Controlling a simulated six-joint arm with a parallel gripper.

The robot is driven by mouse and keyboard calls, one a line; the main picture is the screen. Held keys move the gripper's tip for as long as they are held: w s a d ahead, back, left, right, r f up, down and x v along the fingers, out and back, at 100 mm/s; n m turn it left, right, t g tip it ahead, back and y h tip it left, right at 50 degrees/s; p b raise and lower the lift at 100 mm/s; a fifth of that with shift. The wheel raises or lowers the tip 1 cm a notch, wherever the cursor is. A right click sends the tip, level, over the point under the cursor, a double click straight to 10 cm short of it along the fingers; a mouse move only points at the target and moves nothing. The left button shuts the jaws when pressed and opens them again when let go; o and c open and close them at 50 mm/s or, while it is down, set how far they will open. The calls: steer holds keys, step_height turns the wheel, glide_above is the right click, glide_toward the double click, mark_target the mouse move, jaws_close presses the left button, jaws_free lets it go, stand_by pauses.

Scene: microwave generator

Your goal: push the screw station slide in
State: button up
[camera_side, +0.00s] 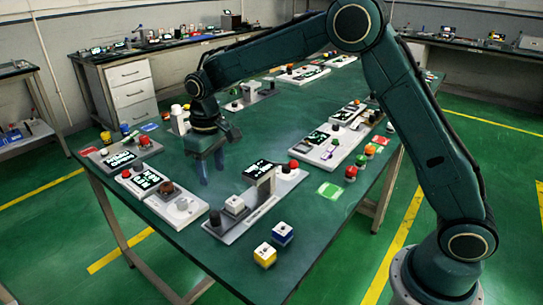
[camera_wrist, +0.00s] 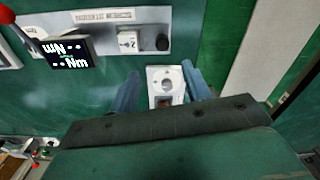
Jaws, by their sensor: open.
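The screw station (camera_side: 253,222) has a light base, a display (camera_side: 262,168) on a post and a red button (camera_side: 293,163) at its far end. What looks like its slide, a dark grey block (camera_side: 233,213) carrying a white cube (camera_side: 235,203), sits at the near end, apart from the post, with a black knob (camera_side: 215,217) beside it. In the wrist view, the station label (camera_wrist: 104,15) is upside down, with the white cube (camera_wrist: 128,42) and black knob (camera_wrist: 162,42) nearby. My gripper (camera_side: 211,172) is open and empty, fingers down, behind the station. The wrist view shows both fingers (camera_wrist: 163,88).
A white plate with a round hole (camera_wrist: 166,80) shows between my fingers in the wrist view. A neighbouring station (camera_side: 180,205) stands left of the screw station. A yellow-sided cube (camera_side: 265,256) and a blue-sided cube (camera_side: 282,234) lie in front.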

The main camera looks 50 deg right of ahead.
mark_target(214, 213)
steer(key=shift+w+a+f, duration=0.15)
steer(key=shift+w+f, duration=0.1)
steer(key=shift+f, duration=0.2)
steer(key=shift+w+a+f, duration=0.15)
steer(key=shift+w+f, duration=0.1)
steer(key=shift+f, duration=0.2)
steer(key=shift+f, duration=0.15)
step_height(214, 213, down, 14)
steer(key=shift+r, duration=0.25)
jaws_close()
